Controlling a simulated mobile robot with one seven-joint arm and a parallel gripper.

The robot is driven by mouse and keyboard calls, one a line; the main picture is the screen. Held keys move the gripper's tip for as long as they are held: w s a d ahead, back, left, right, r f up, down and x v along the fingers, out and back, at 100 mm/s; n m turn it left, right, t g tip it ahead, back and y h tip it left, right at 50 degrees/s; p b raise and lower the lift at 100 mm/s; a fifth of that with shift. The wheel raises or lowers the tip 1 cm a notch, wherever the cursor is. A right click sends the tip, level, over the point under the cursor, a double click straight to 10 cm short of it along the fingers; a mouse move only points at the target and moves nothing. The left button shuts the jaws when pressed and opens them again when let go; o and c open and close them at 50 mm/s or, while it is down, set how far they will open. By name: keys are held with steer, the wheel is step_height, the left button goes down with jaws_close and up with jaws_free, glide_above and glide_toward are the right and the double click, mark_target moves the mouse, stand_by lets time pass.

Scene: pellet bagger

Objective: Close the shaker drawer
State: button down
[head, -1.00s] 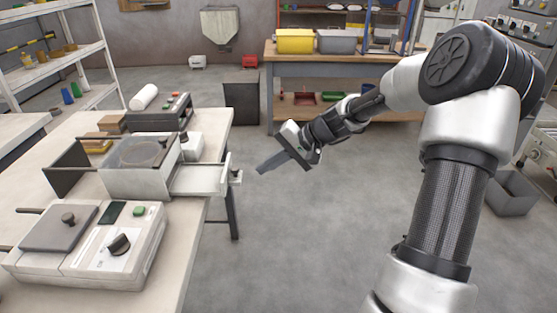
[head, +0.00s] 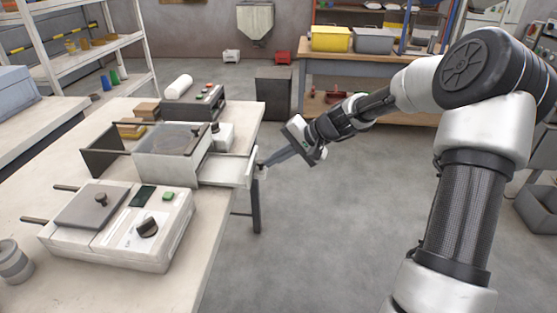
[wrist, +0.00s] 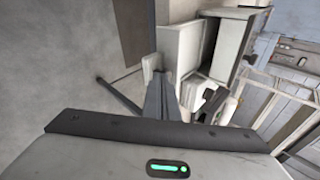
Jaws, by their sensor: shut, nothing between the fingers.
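The shaker (head: 165,165) is a pale box with a clear top on the left bench. Its drawer (head: 222,172) is pulled out on the right side, past the bench edge, with a small knob (head: 262,171) on its front. My gripper (head: 270,163) is shut and empty, its fingertips at the drawer front beside the knob. In the wrist view my fingers (wrist: 160,82) point at the white drawer (wrist: 182,48). I cannot tell whether they touch it.
A scale-like device (head: 125,225) stands on the bench (head: 225,245) in front of the shaker. A device with red and green buttons (head: 195,100) stands behind it. A dark bin (head: 273,92) stands on the floor beyond.

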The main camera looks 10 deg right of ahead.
glide_above(227, 172)
steer(key=shift+a, duration=0.1)
stand_by(0.4)
